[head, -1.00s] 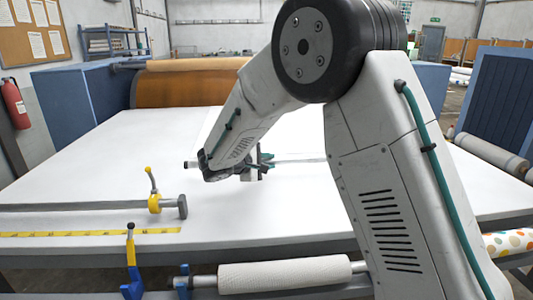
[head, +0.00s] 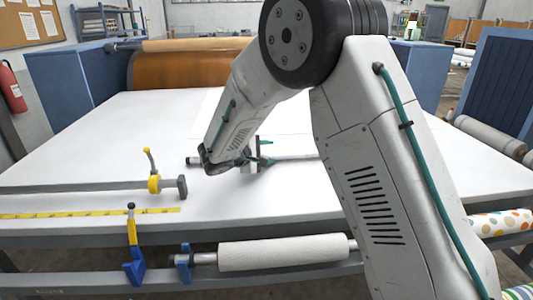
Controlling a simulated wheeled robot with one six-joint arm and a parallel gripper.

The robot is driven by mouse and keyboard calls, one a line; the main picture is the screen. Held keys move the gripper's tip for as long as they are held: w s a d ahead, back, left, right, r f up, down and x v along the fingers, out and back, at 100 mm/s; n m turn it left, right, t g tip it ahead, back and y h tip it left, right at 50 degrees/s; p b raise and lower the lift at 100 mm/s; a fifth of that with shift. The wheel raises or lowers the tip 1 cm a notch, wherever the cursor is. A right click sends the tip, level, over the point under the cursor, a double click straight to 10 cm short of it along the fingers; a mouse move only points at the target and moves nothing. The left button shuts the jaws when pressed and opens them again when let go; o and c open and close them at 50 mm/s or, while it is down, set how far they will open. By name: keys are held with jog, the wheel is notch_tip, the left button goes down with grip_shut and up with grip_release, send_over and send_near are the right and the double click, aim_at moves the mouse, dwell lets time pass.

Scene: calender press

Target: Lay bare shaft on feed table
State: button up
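The bare shaft (head: 293,157) is a thin pale metal rod with a dark end at left. It lies crosswise over the white feed table (head: 90,145), close above or on its surface; I cannot tell whether it touches. My gripper (head: 259,158), with teal fingers, is around the shaft near its left part and appears shut on it. My arm hides the shaft's right part and some of the table.
A yellow-handled clamp bar (head: 154,184) and a yellow tape measure (head: 90,214) lie at the table's front left. A blue bracket (head: 133,255) and a white roll (head: 282,252) sit below the front edge. An orange roller (head: 180,70) stands behind.

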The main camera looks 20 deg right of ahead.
jog(key=v, duration=0.7)
jog(key=shift+s+a+r, duration=0.1)
jog(key=shift+s+a, duration=0.05)
jog(key=shift+a, duration=0.2)
